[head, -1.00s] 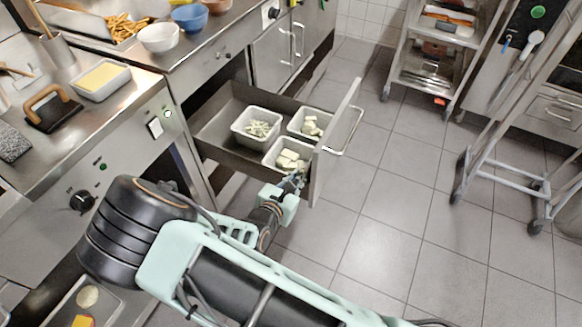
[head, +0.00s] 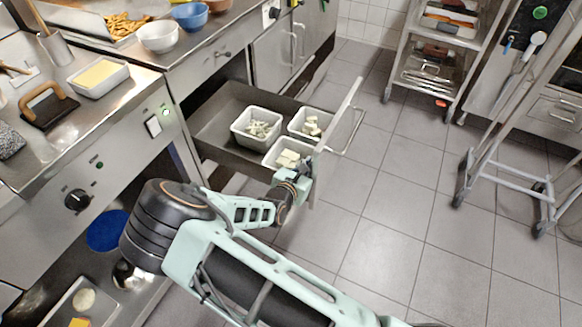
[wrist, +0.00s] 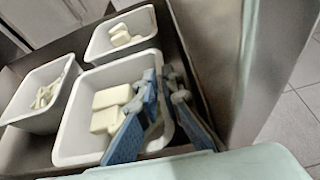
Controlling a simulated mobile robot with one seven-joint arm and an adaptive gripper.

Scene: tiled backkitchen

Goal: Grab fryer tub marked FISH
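Three white tubs sit in an open drawer; no FISH marking is readable on any. The front tub (head: 270,160) holds pale blocks and is nearest in the wrist view (wrist: 75,148). The back right tub (head: 297,122) also holds pale pieces and shows in the wrist view (wrist: 93,45). The left tub (head: 240,138) holds pale strips and is at left in the wrist view (wrist: 62,88). My gripper (wrist: 165,115) is open at the front tub's right side. One blue finger appears over its inside, the other over its right rim; contact is unclear.
The drawer front (head: 338,125) stands upright close to the right of my gripper. The counter (head: 120,110) with a butter tub (head: 98,92) lies to the left. A wheeled rack (head: 430,60) stands at the back right. The tiled floor right of the drawer is clear.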

